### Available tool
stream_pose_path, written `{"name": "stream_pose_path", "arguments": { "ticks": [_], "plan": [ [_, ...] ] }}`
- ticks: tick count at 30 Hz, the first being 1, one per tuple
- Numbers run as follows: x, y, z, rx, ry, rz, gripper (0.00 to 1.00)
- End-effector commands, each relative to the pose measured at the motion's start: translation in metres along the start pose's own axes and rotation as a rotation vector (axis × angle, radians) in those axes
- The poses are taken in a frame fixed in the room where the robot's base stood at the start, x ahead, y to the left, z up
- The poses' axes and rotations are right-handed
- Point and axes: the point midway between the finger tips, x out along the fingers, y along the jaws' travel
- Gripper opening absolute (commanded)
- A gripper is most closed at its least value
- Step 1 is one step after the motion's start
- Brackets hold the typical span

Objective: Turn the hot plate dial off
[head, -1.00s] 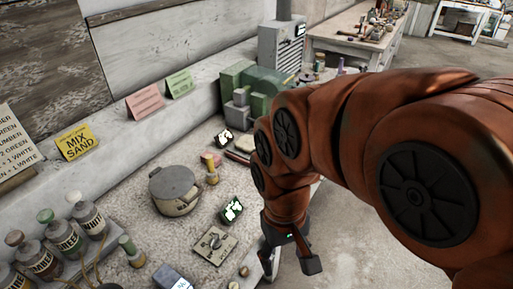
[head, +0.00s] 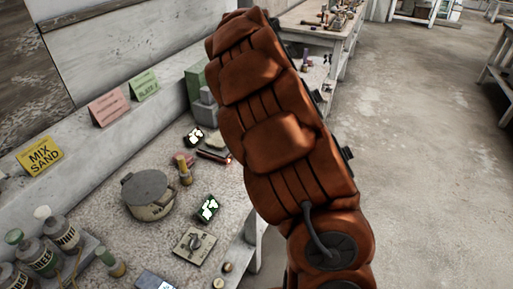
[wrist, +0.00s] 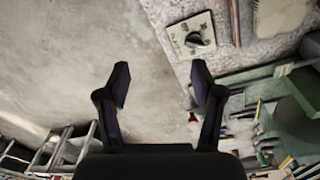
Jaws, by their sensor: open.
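The square beige control plate (head: 186,253) lies on the worktable near its front edge in the head view. A dark dial (head: 195,243) stands on it; its exact setting is too small to read. In the wrist view the plate (wrist: 177,29) is at the upper right, with its dark dial knob (wrist: 194,40) and small unreadable markings. My gripper (wrist: 161,82) is open and empty, its fingers apart. The dial lies beyond the right fingertip, apart from it. The gripper is not visible in the head view, where my arm fills the middle.
A grey lidded pot (head: 147,197) stands behind the plate. Open floor (head: 420,190) lies right of the table.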

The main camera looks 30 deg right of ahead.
Motion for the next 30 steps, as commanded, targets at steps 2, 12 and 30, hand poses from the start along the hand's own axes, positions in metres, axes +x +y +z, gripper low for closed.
{"name": "stream_pose_path", "arguments": {
  "ticks": [2,12,30],
  "plan": [
    [0.015,-0.017,-0.017,0.060,-0.011,-0.001,0.67],
    [0.058,-0.059,-0.042,0.211,-0.073,-0.023,0.67],
    [0.121,-0.065,-0.038,0.226,-0.083,-0.024,0.67]
  ]
}}
